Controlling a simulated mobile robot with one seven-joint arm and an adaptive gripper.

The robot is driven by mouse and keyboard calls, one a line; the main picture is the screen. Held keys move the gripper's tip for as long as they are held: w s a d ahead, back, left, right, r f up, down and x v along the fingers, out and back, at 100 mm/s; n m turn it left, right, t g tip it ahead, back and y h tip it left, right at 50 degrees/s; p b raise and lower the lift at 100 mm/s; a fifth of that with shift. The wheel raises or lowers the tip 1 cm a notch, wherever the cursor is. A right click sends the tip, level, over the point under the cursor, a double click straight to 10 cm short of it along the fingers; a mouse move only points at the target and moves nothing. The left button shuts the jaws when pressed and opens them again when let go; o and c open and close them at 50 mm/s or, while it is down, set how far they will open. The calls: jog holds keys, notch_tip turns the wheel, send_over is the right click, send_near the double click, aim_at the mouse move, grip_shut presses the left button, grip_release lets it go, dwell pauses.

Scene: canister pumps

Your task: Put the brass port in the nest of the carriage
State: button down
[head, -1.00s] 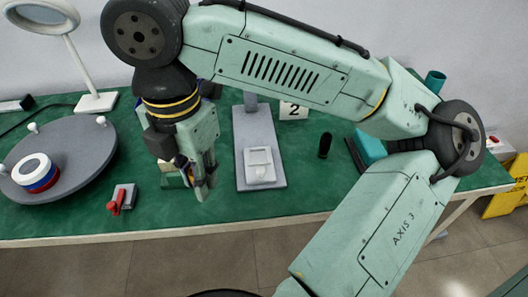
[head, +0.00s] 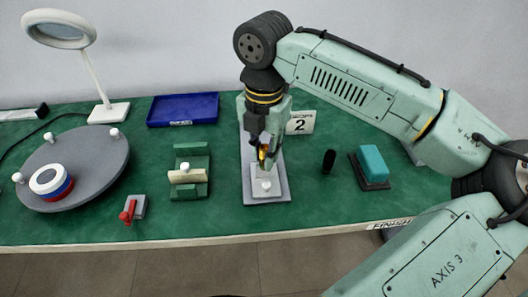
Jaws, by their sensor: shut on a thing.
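My gripper (head: 264,158) is shut on the brass port (head: 263,153), of which only a small yellow-gold part shows between the fingers. They are above the back part of the pale carriage (head: 262,192), which has a white knob at its front. The carriage sits on a long grey base plate (head: 282,197) at the middle of the green table. The nest is hidden behind my gripper, and I cannot tell whether the port touches the carriage.
A green fixture with a cream bar (head: 188,175) stands left of the base plate, and a red-handled clamp (head: 129,212) is in front of it. A round grey turntable (head: 100,165), blue tray (head: 182,108), number 2 sign (head: 300,122), black peg (head: 329,160) and teal block (head: 373,162) stand around.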

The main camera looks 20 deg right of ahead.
aim_at(264, 147)
jog(key=shift+f, duration=0.65)
jog(key=shift+f, duration=0.2)
jog(key=c, duration=1.5)
grip_release()
jog(key=shift+r, duration=0.2)
notch_tip(264, 147, up, 12)
jog(key=shift+r, duration=0.1)
